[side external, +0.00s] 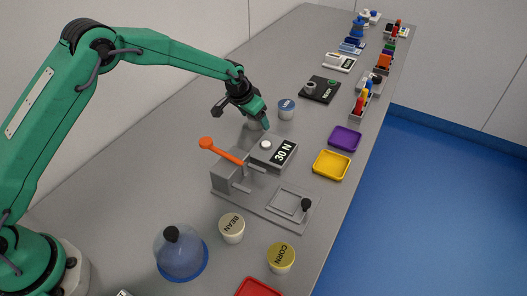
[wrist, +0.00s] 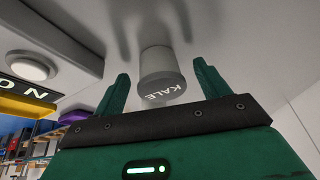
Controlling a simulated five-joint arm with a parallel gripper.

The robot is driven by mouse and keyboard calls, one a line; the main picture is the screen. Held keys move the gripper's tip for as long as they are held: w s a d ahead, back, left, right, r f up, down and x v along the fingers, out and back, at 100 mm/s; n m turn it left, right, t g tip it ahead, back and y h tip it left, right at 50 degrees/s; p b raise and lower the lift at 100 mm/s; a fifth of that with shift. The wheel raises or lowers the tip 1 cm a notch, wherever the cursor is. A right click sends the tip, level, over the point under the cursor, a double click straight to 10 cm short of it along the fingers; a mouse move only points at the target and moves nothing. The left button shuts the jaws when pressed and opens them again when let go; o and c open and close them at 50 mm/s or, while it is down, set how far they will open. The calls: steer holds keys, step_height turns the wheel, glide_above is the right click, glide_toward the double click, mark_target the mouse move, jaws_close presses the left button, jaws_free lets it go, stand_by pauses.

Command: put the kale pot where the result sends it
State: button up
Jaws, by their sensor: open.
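The kale pot (wrist: 162,82) is grey with a dark lid lettered KALE. In the wrist view it stands between the two fingers of my gripper (wrist: 163,72), with space on both sides. In the side view my gripper (side external: 259,112) is lowered over the pot, which is mostly hidden beneath it. My gripper is open. The press-like tester (side external: 228,175) has a raised orange lever (side external: 222,151) and a display (side external: 283,154) reading 30 N. A purple tray (side external: 345,138), a yellow tray (side external: 331,165) and a red tray (side external: 260,288) lie along the right side.
A blue-lidded pot (side external: 286,109) stands close to the right of my gripper. The bean pot (side external: 232,229), corn pot (side external: 281,258) and a clear dome (side external: 180,254) stand in front. A black device (side external: 321,89) and several small items line the far bench. The bench's left side is clear.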

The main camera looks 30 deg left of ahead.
steer(key=shift+w+f, duration=0.1)
steer(key=shift+f, duration=0.2)
steer(key=c, duration=1.2)
steer(key=shift+r, duration=0.2)
steer(key=shift+r, duration=0.55)
steer(key=r, duration=0.3)
steer(key=shift+d+r, duration=0.1)
steer(key=shift+d, duration=0.2)
steer(key=shift+h, duration=0.4)
steer(key=s+d+r, duration=0.4)
steer(key=s+d, duration=0.1)
steer(key=s+d+r, duration=0.2)
steer(key=d, duration=0.1)
steer(key=shift+s+d+r, duration=0.15)
steer(key=shift+s+r, duration=0.05)
steer(key=shift+s, duration=0.15)
